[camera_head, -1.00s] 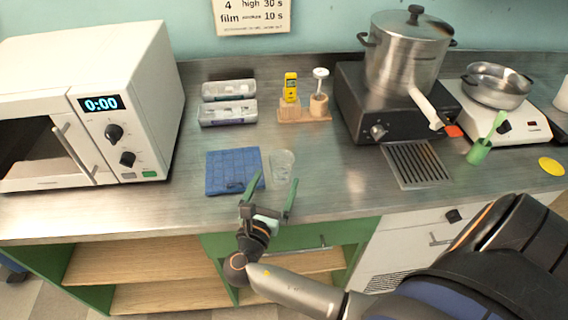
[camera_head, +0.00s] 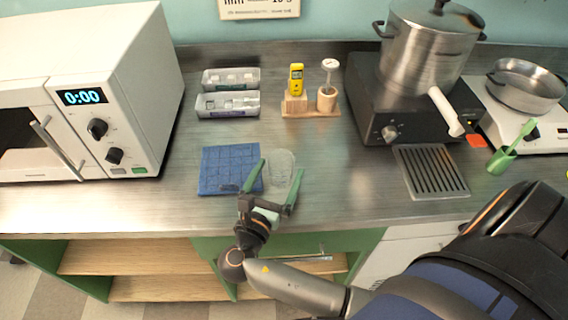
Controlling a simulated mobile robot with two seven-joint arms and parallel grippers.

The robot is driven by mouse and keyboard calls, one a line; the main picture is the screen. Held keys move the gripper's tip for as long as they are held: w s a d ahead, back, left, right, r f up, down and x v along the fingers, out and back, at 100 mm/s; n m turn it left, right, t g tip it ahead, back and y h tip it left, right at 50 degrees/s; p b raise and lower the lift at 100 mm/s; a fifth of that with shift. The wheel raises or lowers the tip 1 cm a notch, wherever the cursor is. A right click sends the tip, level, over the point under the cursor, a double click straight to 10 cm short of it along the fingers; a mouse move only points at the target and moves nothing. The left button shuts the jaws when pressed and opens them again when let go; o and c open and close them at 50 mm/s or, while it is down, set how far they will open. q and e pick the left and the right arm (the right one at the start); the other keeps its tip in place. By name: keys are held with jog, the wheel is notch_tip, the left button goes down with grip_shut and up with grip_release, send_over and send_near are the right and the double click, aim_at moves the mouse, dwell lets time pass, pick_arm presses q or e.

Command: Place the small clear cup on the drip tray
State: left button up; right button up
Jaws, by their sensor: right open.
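The small clear cup (camera_head: 281,166) stands on the steel counter, just right of a folded blue cloth. My right gripper (camera_head: 276,176) is open at the front of the cup, with one green finger over the cloth's right edge and the other at the cup's right side. The cup appears between or just beyond the fingertips; I cannot tell whether they touch it. The drip tray (camera_head: 430,171), a dark slatted grate, lies on the counter to the right, in front of the black burner. My left gripper is not in view.
The blue cloth (camera_head: 224,169) lies left of the cup. A black burner (camera_head: 400,110) carries a large steel pot (camera_head: 428,45) with a pale spout above the tray. The counter between cup and tray is clear.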

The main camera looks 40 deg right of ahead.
jog(key=shift+w+d, duration=0.1)
jog(key=shift+d, duration=0.05)
jog(key=c, duration=1.4)
